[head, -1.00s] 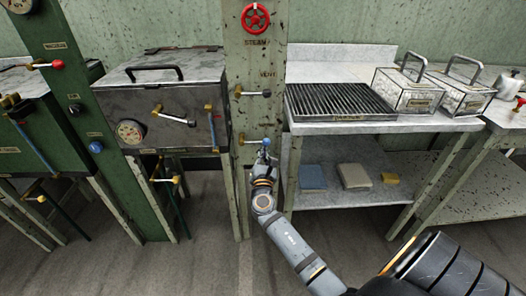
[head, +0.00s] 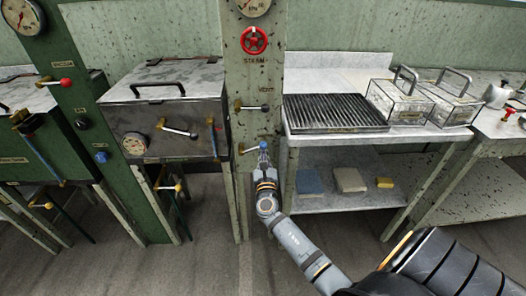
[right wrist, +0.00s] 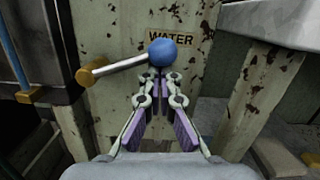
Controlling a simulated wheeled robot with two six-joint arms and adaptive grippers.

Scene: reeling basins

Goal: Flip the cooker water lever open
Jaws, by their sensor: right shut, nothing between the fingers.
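The water lever has a blue ball knob (head: 263,145) and a brass pivot (head: 242,151) on the worn cream post. In the right wrist view its pale rod (right wrist: 120,64) slants up from the pivot at left to the blue ball at right, just below the WATER label (right wrist: 171,39). My right gripper (head: 263,159) is shut and empty, right below the ball. In the right wrist view its fingertips (right wrist: 160,76) meet the ball's underside in the picture; I cannot tell whether they touch. My left gripper is not in view.
The vent lever (head: 252,107) and red steam wheel (head: 254,40) are above on the same post. The metal cooker box (head: 165,100) stands left. A table with a grill (head: 335,113) and a lower shelf (head: 330,198) stands close right of my arm.

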